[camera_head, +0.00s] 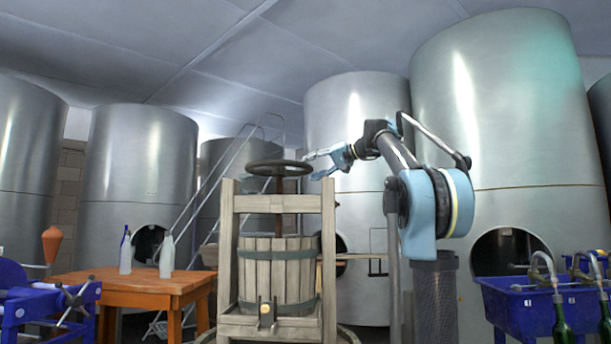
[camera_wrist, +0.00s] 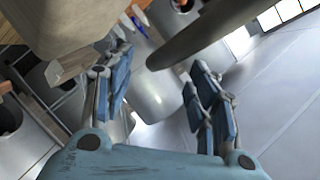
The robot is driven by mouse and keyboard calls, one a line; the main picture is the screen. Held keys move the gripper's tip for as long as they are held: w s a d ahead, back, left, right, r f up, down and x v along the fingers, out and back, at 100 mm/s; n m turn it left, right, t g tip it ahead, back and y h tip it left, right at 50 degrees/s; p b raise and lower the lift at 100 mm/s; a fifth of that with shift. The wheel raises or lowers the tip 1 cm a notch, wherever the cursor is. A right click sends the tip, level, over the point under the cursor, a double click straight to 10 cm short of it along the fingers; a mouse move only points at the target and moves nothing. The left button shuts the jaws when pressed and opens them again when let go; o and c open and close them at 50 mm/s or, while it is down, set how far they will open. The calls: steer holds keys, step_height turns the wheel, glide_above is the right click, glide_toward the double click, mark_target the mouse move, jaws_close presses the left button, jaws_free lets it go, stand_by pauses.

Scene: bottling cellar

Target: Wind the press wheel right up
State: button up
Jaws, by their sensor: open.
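The wooden basket press stands in the middle of the head view, with its dark press wheel (camera_head: 279,168) lying flat on the screw above the top crossbeam (camera_head: 283,203). My gripper (camera_head: 308,166) is at the right side of the wheel, its fingers pointing left toward the rim. In the wrist view my gripper (camera_wrist: 160,85) is open, with nothing held. The dark wheel rim (camera_wrist: 195,35) reaches in from the top right and ends between the spread fingers, apparently touching neither. A pale wooden beam (camera_wrist: 75,30) fills the upper left there.
A wooden table (camera_head: 140,287) with bottles (camera_head: 167,255) stands left of the press. A blue sink (camera_head: 535,305) with filler spouts is at the right. Large steel tanks (camera_head: 355,125) line the back. The space above the wheel looks clear.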

steer(key=shift+x, duration=1.65)
steer(key=shift+c, duration=0.5)
jaws_close()
